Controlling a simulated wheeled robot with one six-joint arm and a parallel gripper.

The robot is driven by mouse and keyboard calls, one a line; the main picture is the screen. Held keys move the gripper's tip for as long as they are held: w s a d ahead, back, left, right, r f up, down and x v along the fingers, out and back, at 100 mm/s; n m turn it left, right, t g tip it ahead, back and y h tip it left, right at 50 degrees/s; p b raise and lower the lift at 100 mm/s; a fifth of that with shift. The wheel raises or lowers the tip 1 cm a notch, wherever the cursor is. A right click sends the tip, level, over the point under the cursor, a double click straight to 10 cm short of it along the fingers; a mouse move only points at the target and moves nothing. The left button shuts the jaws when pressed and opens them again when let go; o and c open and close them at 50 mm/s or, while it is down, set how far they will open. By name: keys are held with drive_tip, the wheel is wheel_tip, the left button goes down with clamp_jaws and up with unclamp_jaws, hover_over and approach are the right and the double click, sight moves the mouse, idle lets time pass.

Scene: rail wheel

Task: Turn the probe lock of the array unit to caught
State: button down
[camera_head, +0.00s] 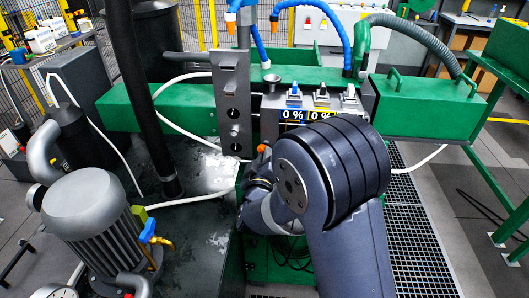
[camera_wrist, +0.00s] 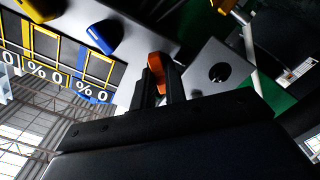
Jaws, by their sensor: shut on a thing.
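An orange lever (camera_wrist: 157,68) sits between the two dark fingers of my gripper (camera_wrist: 162,84) in the wrist view. The fingers are shut on it. I take it to be the probe lock; no label on it is readable. It points along the fingers beside a grey plate with a dark round hole (camera_wrist: 219,72).
The panel has a blue switch (camera_head: 293,94), a yellow switch (camera_head: 322,93) and displays reading 0 % (camera_head: 293,115). A steel plate with holes (camera_head: 231,105) stands left of it. Blue hoses (camera_head: 320,12) hang above. A grey motor (camera_head: 93,225) fills the lower left.

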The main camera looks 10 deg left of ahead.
drive_tip(key=shift+n+p, duration=1.35)
drive_tip(key=shift+n, duration=0.95)
drive_tip(key=n+p, duration=0.2)
drive_tip(key=n, duration=0.2)
drive_tip(key=shift+r, duration=0.1)
drive_tip(key=c, duration=1.3)
unclamp_jaws()
drive_tip(key=shift+s, duration=0.1)
